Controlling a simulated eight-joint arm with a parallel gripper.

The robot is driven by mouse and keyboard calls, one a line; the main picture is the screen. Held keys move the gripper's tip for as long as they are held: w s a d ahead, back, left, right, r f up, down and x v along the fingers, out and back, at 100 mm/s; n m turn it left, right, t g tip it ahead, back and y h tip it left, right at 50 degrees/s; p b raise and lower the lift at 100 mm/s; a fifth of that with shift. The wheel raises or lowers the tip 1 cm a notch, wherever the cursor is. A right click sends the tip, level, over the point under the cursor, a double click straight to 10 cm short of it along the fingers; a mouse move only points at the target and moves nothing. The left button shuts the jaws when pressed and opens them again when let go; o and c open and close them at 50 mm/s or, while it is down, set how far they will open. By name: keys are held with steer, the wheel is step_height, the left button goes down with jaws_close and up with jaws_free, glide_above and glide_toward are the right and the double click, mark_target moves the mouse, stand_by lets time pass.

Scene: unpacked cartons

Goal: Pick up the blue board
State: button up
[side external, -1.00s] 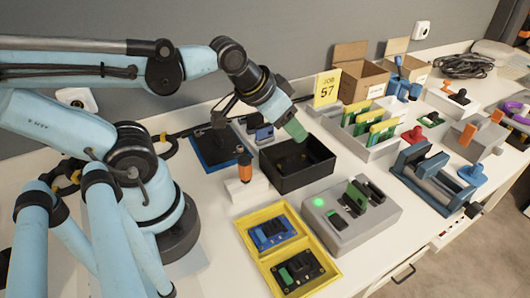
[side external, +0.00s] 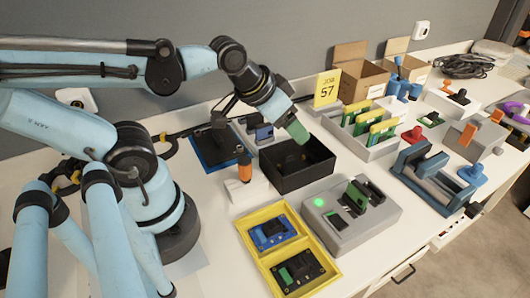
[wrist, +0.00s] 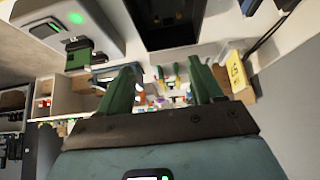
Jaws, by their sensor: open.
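A blue board (side external: 272,234) with dark parts on it lies flat in the back compartment of the yellow tray (side external: 332,268), in the side external view. Another small blue piece (side external: 264,133) stands in a grey holder behind the black bin. My gripper (side external: 299,132) hangs above the back-left part of the black bin (side external: 310,175), well apart from the boards. In the wrist view its two green fingers (wrist: 163,88) are spread with nothing between them. I cannot make out the blue board in the wrist view.
A black board (side external: 298,272) lies in the tray's front compartment. A grey fixture (side external: 345,228) with a lit green lamp stands right of the tray. A white block with an orange-handled tool (side external: 244,170) stands behind the tray. A divided bin (side external: 383,148) holds green and yellow boards.

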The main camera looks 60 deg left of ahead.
steer(key=m+g, duration=0.7)
steer(key=m, duration=1.1)
glide_above(273, 224)
steer(key=shift+s+d+f, duration=0.1)
steer(key=shift+d+f, duration=0.1)
steer(key=shift+f, duration=1.55)
steer(key=shift+s+d+f, duration=0.1)
steer(key=shift+d+f, duration=0.05)
steer(key=shift+f, duration=1.55)
steer(key=shift+w+a+f, duration=0.1)
steer(key=shift+a+f, duration=0.05)
steer(key=shift+f, duration=0.55)
steer(key=shift+w+a+f, duration=0.1)
steer(key=shift+a+f, duration=0.05)
steer(key=shift+f, duration=1.75)
steer(key=c, duration=1.2)
